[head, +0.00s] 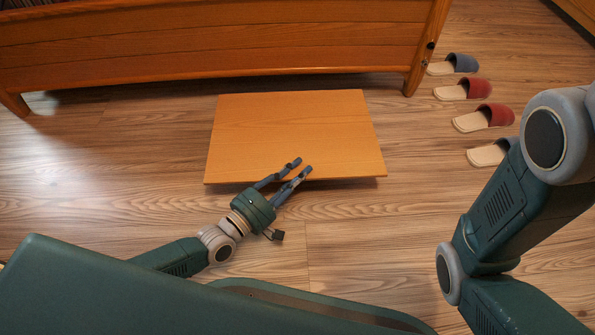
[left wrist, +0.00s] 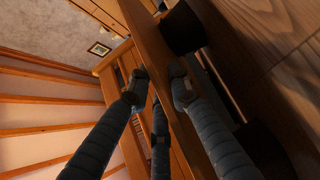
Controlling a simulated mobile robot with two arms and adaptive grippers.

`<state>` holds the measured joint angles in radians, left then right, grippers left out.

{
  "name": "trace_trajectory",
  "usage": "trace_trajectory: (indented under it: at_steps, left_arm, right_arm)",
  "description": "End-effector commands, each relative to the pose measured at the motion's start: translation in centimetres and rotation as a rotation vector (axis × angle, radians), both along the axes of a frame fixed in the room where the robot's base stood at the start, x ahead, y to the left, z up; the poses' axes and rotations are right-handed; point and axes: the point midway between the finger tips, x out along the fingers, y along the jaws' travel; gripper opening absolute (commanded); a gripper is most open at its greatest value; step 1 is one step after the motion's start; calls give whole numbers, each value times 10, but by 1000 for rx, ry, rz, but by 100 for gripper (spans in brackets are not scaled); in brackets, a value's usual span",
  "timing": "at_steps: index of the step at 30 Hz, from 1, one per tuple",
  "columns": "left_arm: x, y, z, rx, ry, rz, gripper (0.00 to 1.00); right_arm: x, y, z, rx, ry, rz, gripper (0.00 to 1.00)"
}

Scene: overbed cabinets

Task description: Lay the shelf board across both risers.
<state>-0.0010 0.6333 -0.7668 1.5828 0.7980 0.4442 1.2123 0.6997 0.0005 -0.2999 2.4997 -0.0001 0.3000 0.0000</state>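The shelf board (head: 290,125), a flat orange-brown wooden panel, lies level in front of the wooden bed. In the left wrist view, which is turned on its side, the board's edge (left wrist: 153,45) shows with a dark riser (left wrist: 182,30) and a second dark riser (left wrist: 264,150) between it and the floor. It appears to rest across both; the head view hides them under it. My left gripper (head: 300,167) is at the board's front edge, its visible fingertips over the top. The fingers are spread, with the edge between them in the wrist view. My right gripper is out of view.
The bed (head: 210,45) stands just behind the board. Several slippers, including a red one (head: 484,117), lie in a row at the right. My right arm is at the lower right. The floor (head: 110,170) left of the board is clear.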

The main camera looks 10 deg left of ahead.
Motion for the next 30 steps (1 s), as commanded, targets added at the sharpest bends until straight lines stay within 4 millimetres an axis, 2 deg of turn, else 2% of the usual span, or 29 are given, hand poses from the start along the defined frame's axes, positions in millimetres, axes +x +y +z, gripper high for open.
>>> trace_trajectory:
  at_steps: [1, 2, 8, 14, 24, 30]
  left_arm:
    - [1, 0, 2, -2, -3, 1, 32]
    - [1, 0, 1, -2, -3, 1, 37]
    - [0, 0, 0, -1, 3, 0, 37]
    - [-9, 5, -4, 0, 12, 0, 37]
    - [-68, 40, -4, 2, 8, 0, 37]
    - [-94, 56, -3, 1, 5, -1, 37]
  right_arm:
    - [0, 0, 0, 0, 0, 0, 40]
    - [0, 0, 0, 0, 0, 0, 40]
    - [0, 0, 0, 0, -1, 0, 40]
    - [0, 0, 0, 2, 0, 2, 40]
    - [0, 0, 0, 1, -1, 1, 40]
    - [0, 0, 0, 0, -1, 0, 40]
